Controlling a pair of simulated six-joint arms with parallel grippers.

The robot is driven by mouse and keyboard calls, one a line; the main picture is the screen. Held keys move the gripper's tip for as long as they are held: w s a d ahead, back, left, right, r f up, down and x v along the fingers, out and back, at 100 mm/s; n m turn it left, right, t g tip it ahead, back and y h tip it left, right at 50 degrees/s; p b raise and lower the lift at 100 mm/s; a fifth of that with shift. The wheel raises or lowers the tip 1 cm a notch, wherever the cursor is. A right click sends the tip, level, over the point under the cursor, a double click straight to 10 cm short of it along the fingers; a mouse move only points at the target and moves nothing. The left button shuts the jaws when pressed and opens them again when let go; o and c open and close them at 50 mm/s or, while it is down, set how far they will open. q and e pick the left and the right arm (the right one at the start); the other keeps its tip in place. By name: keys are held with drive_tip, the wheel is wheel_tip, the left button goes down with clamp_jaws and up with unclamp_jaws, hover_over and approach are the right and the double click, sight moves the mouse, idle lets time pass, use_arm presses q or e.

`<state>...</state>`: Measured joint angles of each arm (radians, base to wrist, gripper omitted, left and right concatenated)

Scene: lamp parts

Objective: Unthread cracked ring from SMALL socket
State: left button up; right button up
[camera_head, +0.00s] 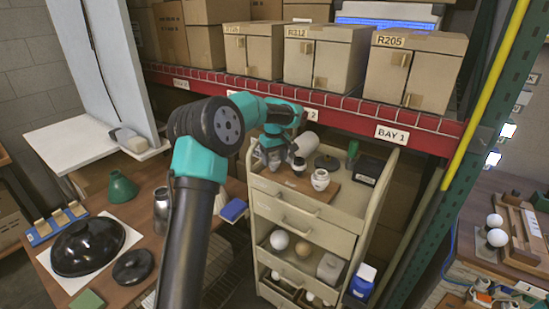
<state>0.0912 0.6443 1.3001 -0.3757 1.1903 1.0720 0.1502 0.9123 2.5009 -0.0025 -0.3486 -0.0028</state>
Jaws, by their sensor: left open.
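My left gripper (270,163) is open, pointing down over the left part of a wooden board (289,180) on top of the beige cart. Just right of its fingers stands a small, pale socket-like part (299,164) with a dark band. A larger white, jar-like part (320,180) with a dark rim stands upright on the board, farther right. Either may be a socket; I cannot make out a crack or a separate ring on them. The gripper partly hides the board, and I see nothing held in it. My right gripper is not in view.
The cart (263,205) top also holds a black disc (327,162), a green bottle (352,150) and a black box (370,169). A red shelf beam (345,113) runs close behind and above. A table at left holds a black dome (88,246).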

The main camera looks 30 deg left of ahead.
use_arm(q)
drive_tip(key=m, duration=0.5)
drive_tip(key=shift+s+a+m, duration=0.1)
drive_tip(key=shift+m, duration=0.2)
drive_tip(key=c, duration=0.9)
drive_tip(key=n, duration=0.6)
drive_tip(key=shift+n, duration=0.5)
drive_tip(key=n, duration=0.5)
drive_tip(key=shift+w+r+n, duration=0.1)
drive_tip(key=shift+w+n, duration=0.15)
drive_tip(key=shift+n, duration=0.65)
